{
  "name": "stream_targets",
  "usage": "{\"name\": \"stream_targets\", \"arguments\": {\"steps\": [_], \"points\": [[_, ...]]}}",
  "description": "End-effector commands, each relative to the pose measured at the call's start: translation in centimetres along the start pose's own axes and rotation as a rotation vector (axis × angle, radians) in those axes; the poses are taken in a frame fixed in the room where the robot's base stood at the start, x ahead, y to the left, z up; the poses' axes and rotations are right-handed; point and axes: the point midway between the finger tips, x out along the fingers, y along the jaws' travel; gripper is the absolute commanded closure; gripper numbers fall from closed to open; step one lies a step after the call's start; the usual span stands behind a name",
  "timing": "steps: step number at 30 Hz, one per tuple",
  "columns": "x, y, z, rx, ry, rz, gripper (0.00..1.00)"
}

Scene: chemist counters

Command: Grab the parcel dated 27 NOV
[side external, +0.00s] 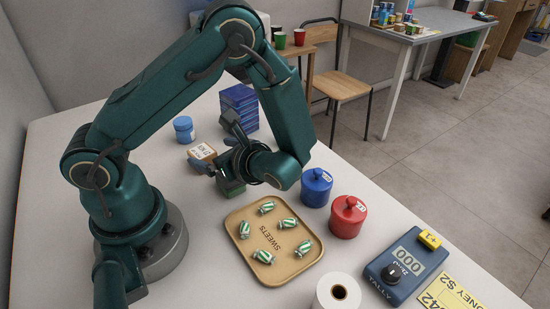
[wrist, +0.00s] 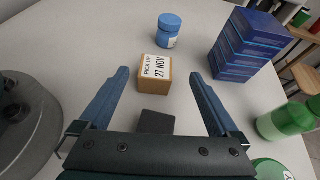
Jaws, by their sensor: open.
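The parcel (wrist: 155,72) is a small brown box with a white label that reads PICK UP 27 NOV. It stands on the white counter and also shows in the side external view (side external: 203,151), behind my gripper. My gripper (wrist: 158,76) is open, with its two fingers spread toward the parcel. In the wrist view the parcel appears between the fingertips, slightly beyond them, and nothing is held. In the side external view my gripper (side external: 217,145) hangs over the counter close to the parcel.
A blue jar (wrist: 169,24) stands behind the parcel, and a stack of blue boxes (wrist: 240,48) behind right. A green bottle (wrist: 288,120) is at the right. A sweets tray (side external: 235,235), blue pot (side external: 316,190) and red pot (side external: 347,218) stand nearer the front.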

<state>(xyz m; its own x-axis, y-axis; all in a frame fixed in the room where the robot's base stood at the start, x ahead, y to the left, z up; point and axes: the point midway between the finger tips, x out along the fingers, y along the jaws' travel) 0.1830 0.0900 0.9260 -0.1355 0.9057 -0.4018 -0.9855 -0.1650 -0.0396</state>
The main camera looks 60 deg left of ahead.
Motion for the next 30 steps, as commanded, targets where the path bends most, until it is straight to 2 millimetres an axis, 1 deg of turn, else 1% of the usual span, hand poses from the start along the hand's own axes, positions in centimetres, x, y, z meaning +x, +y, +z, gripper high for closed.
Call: {"name": "stream_targets", "arguments": {"steps": [3, 7, 12, 16, 20, 26, 27, 28, 29, 30], "points": [[0.3, 0.5, -0.5, 0.038, -0.02, 0.002, 0.03], [1.2, 0.6, -0.6, 0.047, -0.025, 0.0, 0.03], [3.4, 0.6, -0.5, 0.046, -0.024, 0.004, 0.03], [4.7, 0.6, -0.5, 0.045, -0.024, 0.003, 0.03], [5.3, 0.6, -0.5, 0.043, -0.021, 0.0, 0.03], [5.3, 0.6, -0.5, 0.043, -0.02, -0.001, 0.03], [5.3, 0.6, -0.5, 0.043, -0.021, -0.001, 0.1], [5.3, 0.6, -0.5, 0.043, -0.021, -0.001, 0.22], [5.3, 0.6, -0.5, 0.043, -0.021, -0.001, 0.33], [5.3, 0.6, -0.5, 0.043, -0.021, -0.001, 0.48]]}}
